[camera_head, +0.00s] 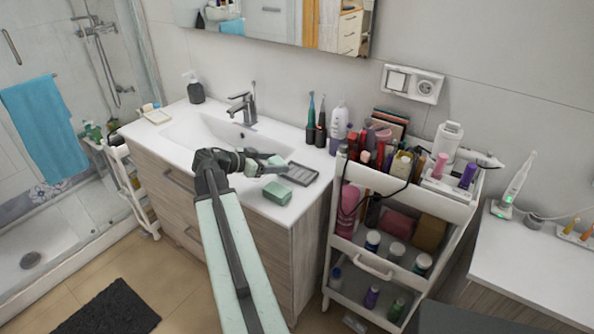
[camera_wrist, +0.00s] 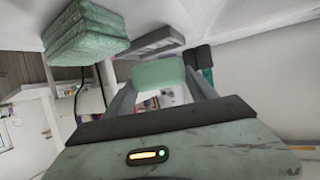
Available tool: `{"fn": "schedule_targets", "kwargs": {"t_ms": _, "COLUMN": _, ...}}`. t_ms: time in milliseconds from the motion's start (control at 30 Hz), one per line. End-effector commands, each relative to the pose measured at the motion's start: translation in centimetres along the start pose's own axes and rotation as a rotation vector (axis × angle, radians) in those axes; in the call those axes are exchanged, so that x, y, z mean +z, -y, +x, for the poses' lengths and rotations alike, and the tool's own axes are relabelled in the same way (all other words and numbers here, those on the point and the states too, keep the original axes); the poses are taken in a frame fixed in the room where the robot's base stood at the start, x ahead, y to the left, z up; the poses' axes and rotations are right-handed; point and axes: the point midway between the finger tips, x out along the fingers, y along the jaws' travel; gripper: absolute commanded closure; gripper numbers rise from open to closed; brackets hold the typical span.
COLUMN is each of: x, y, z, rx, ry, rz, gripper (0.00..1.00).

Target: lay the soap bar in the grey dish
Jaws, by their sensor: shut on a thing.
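My gripper (camera_head: 264,163) is over the washbasin counter, shut on a pale green soap bar (camera_head: 276,160). In the wrist view the soap bar (camera_wrist: 160,73) sits between the two fingers (camera_wrist: 160,84). The grey dish (camera_head: 298,173) is a flat, ridged rectangular tray on the counter, just right of and nearer than the soap bar in the head view. The dish (camera_wrist: 150,44) also shows behind the soap bar in the wrist view. The bar appears held up beside the dish, but its exact height is unclear.
A darker green, rough block (camera_head: 277,192) lies on the counter's front edge, close to the dish. The tap (camera_head: 243,108) and basin are behind left. Toothbrushes and bottles (camera_head: 339,122) stand behind right. A loaded white cart (camera_head: 400,184) stands right of the counter.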

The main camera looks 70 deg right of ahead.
Motion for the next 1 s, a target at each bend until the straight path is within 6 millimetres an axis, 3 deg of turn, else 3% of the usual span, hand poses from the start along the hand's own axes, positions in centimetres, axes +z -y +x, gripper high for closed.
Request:
{"fn": "schedule_targets", "kwargs": {"t_ms": 100, "x": -0.9, "y": -0.6, "z": 3.4, "rx": 0.004, "ry": 0.0, "rz": 0.002, "gripper": 0.79}}
{"fn": "schedule_targets", "kwargs": {"t_ms": 233, "x": -1.6, "y": -0.8, "z": 5.5, "rx": 0.001, "ry": 0.0, "rz": 0.001, "gripper": 0.79}}
{"fn": "schedule_targets", "kwargs": {"t_ms": 467, "x": -1.9, "y": -1.0, "z": 6.3, "rx": 0.001, "ry": 0.0, "rz": 0.0, "gripper": 0.79}}
{"fn": "schedule_targets", "kwargs": {"t_ms": 567, "x": -2.3, "y": -1.2, "z": 7.6, "rx": 0.002, "ry": 0.0, "rz": 0.001, "gripper": 0.79}}
{"fn": "schedule_targets", "kwargs": {"t_ms": 600, "x": -0.9, "y": -1.1, "z": 8.0, "rx": -0.001, "ry": 0.0, "rz": 0.0, "gripper": 0.79}}
{"fn": "schedule_targets", "kwargs": {"t_ms": 733, "x": 1.3, "y": -1.1, "z": 8.8, "rx": 0.0, "ry": 0.0, "rz": 0.0, "gripper": 0.78}}
{"fn": "schedule_targets", "kwargs": {"t_ms": 800, "x": 1.4, "y": -1.2, "z": 8.9, "rx": 0.0, "ry": 0.0, "rz": 0.0, "gripper": 0.93}}
{"fn": "schedule_targets", "kwargs": {"t_ms": 833, "x": 1.3, "y": -1.2, "z": 8.8, "rx": 0.0, "ry": 0.001, "rz": 0.0, "gripper": 0.93}}
{"fn": "schedule_targets", "kwargs": {"t_ms": 867, "x": 1.1, "y": -1.2, "z": 8.8, "rx": 0.0, "ry": 0.001, "rz": 0.0, "gripper": 1.0}}
{"fn": "schedule_targets", "kwargs": {"t_ms": 967, "x": 1.0, "y": -1.2, "z": 8.7, "rx": 0.001, "ry": 0.002, "rz": 0.0, "gripper": 1.0}}
{"fn": "schedule_targets", "kwargs": {"t_ms": 1000, "x": 1.0, "y": -1.2, "z": 8.7, "rx": 0.001, "ry": 0.002, "rz": 0.0, "gripper": 0.27}}
